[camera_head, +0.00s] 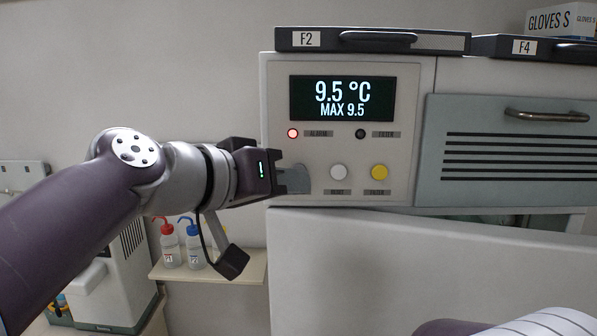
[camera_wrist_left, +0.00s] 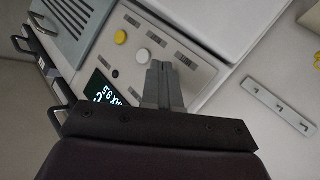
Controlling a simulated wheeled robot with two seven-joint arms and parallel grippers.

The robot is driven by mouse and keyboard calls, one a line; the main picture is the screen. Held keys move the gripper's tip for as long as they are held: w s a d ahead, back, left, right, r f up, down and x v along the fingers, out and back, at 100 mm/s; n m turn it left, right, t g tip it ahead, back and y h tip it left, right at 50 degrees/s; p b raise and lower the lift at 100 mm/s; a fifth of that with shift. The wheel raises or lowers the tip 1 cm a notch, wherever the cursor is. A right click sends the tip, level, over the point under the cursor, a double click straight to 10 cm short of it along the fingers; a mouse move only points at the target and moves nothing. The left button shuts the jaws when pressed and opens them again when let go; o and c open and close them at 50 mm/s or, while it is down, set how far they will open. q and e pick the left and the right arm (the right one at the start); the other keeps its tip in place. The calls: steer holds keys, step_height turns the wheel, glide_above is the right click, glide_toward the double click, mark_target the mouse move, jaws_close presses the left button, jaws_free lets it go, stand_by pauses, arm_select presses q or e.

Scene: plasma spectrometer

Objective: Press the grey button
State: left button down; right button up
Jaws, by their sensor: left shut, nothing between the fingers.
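The control panel (camera_head: 281,111) has a yellow button (camera_head: 379,172) and a pale, whitish button (camera_head: 339,172) left of it. Both also show in the left wrist view, the yellow one (camera_wrist_left: 121,37) and the pale one (camera_wrist_left: 143,56). My left gripper (camera_head: 302,180) is shut and empty, at the panel's lower left, pointing at that hidden spot. I cannot tell whether its tips touch the panel. My right gripper is out of view.
A display (camera_head: 328,98) reads 9.5 °C, with a lit red alarm lamp (camera_head: 292,133) below it. A vented door with a handle (camera_head: 547,115) is at the right. Dark drawer handles (camera_head: 372,41) jut out above. Wash bottles (camera_head: 169,246) stand on a shelf at lower left.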

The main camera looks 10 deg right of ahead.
arm_select(q)
steer(key=shift+w, duration=0.15)
stand_by(0.6)
steer(key=shift+w+d, duration=0.15)
steer(key=shift+w, duration=0.15)
steer(key=shift+w, duration=0.35)
stand_by(0.8)
steer(key=shift+s, duration=0.1)
steer(key=shift+s+b, duration=0.55)
steer(key=shift+s, duration=0.15)
steer(key=shift+s+a+b, duration=0.25)
steer(key=shift+s+b, duration=0.1)
steer(key=shift+s, duration=0.45)
steer(key=shift+s+a+b, duration=0.3)
steer(key=shift+s, duration=0.5)
steer(key=shift+s+a+b, duration=0.25)
steer(key=shift+s+b, duration=0.1)
steer(key=shift+s, duration=0.45)
